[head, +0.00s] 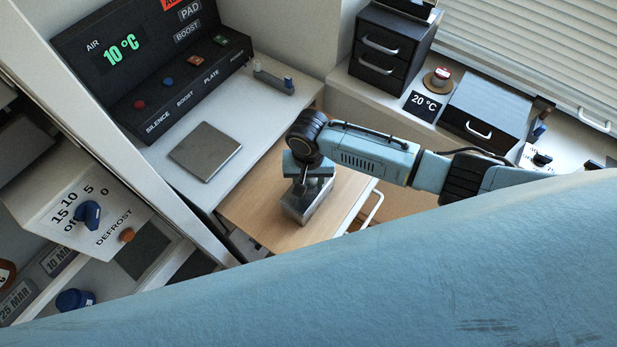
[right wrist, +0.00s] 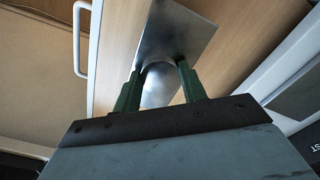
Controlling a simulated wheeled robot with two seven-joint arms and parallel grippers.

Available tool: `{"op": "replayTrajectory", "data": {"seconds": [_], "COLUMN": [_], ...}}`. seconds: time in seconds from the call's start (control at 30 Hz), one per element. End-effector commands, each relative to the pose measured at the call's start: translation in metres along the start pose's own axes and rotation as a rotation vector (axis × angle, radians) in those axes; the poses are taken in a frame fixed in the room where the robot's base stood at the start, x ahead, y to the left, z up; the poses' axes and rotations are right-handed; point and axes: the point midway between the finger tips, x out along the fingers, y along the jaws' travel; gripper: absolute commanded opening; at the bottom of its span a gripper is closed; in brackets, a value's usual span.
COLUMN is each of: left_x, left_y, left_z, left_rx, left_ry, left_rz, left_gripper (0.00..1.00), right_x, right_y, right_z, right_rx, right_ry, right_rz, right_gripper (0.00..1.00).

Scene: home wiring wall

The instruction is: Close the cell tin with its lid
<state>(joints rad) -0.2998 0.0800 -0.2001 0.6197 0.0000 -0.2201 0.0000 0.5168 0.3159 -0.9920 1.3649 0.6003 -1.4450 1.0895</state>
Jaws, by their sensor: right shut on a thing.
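The grey metal cell tin (head: 296,212) sits on a wooden surface that looks like an open drawer, below my right gripper (head: 308,182). In the right wrist view, my right gripper (right wrist: 160,88) has its two green fingers shut on a rounded metal piece (right wrist: 158,84), seemingly the lid's grip. A rectangular metal top (right wrist: 180,28) shows beyond it. I cannot tell whether the lid is seated on the tin or held just above it. My left gripper is not in view.
The wooden drawer (head: 246,205) has a white handle (head: 371,211) on its right side. A flat grey plate (head: 205,151) lies on the white counter beside the dark control panel (head: 150,65). Dark drawer boxes (head: 392,45) stand at the back right. Free wood surrounds the tin.

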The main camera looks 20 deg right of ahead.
Motion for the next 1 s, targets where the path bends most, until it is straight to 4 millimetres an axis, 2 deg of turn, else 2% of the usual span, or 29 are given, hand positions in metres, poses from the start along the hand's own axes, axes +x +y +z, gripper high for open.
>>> {"op": "replayTrajectory", "data": {"seconds": [0.4,0.43,0.6,0.87,1.0], "left_x": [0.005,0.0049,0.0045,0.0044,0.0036], "left_y": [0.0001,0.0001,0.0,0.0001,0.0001], "left_z": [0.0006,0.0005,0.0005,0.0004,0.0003], "left_rx": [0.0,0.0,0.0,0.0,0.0], "left_ry": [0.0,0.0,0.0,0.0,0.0], "left_rz": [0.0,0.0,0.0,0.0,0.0], "left_gripper": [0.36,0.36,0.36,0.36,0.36], "right_x": [0.0108,0.0108,0.0102,0.0102,0.0028], "right_y": [-0.0006,-0.0006,-0.0004,-0.0001,-0.0001], "right_z": [0.0002,0.0002,0.0001,0.0002,-0.0001], "right_rx": [0.001,0.001,0.0,0.0,0.0], "right_ry": [0.0,0.0,0.0,0.0,0.0], "right_rz": [-0.001,-0.001,-0.001,0.0,-0.001], "right_gripper": [0.19,0.43,0.65,0.67,0.67]}}
